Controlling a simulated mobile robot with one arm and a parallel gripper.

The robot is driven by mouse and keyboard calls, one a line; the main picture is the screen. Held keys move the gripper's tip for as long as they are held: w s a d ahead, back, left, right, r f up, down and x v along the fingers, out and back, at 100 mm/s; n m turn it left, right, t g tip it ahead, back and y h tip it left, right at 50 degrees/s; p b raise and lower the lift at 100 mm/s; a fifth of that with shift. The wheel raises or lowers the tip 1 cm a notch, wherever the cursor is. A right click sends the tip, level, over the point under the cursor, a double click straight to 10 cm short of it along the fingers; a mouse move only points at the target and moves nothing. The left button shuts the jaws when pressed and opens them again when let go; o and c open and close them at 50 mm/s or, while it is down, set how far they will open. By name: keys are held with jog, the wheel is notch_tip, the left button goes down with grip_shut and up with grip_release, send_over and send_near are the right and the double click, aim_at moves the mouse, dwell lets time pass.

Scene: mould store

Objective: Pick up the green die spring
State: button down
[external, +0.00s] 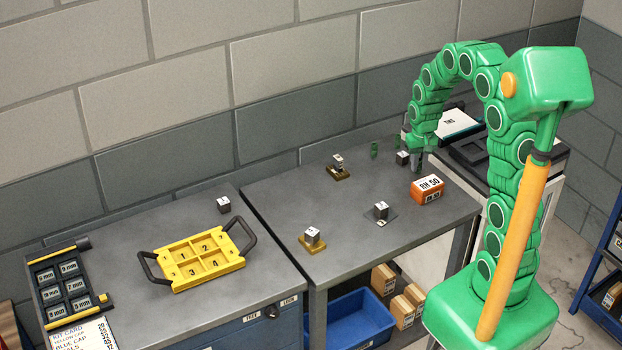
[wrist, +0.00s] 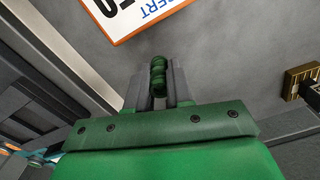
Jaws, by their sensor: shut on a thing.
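A green die spring (wrist: 158,74) is between the two grey fingers of my gripper (wrist: 160,88) in the wrist view. The fingers are shut on it, and its ribbed end sticks out past their tips. In the external view my gripper (external: 416,162) is low over the far right part of the table, behind the orange box; the held spring cannot be made out there. Two small green upright pieces (external: 374,150) stand on the table to the left of my gripper; they are too small to tell in detail.
The orange box (external: 427,189) stands close in front of my gripper. A dark cube (external: 403,158) is just left of it. Other cubes on brass or grey plates (external: 312,238) are spread over the table. A yellow tray (external: 198,258) lies on the left bench. The table's middle is clear.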

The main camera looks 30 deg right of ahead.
jog(key=s+a+r, duration=0.2)
jog(key=s+r, duration=0.7)
jog(key=s, duration=0.4)
jog(key=shift+s+r, duration=0.2)
jog(key=shift+a, duration=0.1)
